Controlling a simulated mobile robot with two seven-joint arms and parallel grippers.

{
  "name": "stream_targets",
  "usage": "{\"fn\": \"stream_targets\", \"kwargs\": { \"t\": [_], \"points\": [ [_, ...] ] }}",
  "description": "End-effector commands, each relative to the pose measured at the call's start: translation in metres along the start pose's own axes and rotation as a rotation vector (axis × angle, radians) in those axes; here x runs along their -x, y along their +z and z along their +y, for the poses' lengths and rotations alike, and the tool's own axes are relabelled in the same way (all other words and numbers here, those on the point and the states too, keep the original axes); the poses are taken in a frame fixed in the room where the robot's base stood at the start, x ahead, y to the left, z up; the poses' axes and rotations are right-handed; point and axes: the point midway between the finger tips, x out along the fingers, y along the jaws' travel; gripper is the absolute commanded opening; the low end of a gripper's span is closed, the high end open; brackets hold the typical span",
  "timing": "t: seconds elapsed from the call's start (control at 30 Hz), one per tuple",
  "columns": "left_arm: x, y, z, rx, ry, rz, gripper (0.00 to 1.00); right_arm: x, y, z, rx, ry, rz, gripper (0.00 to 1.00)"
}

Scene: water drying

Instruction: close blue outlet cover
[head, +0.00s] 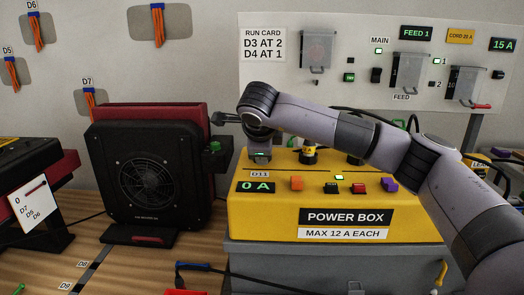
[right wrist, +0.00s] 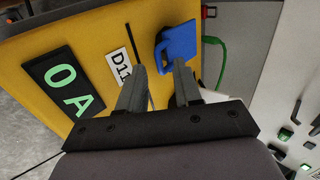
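The blue outlet cover (right wrist: 177,42) shows in the right wrist view just beyond my fingertips, beside the D11 label (right wrist: 120,68) on the yellow power box (head: 340,247). It looks raised from the box; its exact angle is hard to tell. My right gripper (right wrist: 158,66) is open, its two fingers apart with nothing between them. The right finger lies close to the cover's lower edge; I cannot tell if they touch. In the head view my right arm reaches over the box to the D11 outlet, and the cover cannot be made out there. My left gripper is not in view.
A black and red fan unit (head: 150,180) stands left of the power box. A green cable (right wrist: 221,65) runs beside the cover. Other plugs and coloured switches sit right of D11. A white control panel (head: 270,85) stands behind. The wooden bench front left is mostly clear.

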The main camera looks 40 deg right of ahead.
Motion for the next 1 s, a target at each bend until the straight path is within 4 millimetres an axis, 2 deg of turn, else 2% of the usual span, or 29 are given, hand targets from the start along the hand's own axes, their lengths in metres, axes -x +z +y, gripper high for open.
{"fn": "stream_targets", "kwargs": {
  "t": [0.17, 0.4, 0.6, 1.0],
  "points": [
    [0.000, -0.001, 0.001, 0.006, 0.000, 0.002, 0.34, 0.008, 0.000, -0.001, 0.000, -0.002, -0.002, 0.34],
    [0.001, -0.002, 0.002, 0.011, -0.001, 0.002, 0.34, 0.046, 0.001, -0.001, 0.001, -0.003, -0.004, 0.34],
    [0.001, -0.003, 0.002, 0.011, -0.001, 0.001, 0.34, 0.068, 0.000, 0.000, 0.000, 0.000, -0.002, 0.34],
    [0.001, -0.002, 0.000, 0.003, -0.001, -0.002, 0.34, 0.072, 0.000, 0.000, 0.000, 0.000, 0.000, 0.34]
  ]
}}
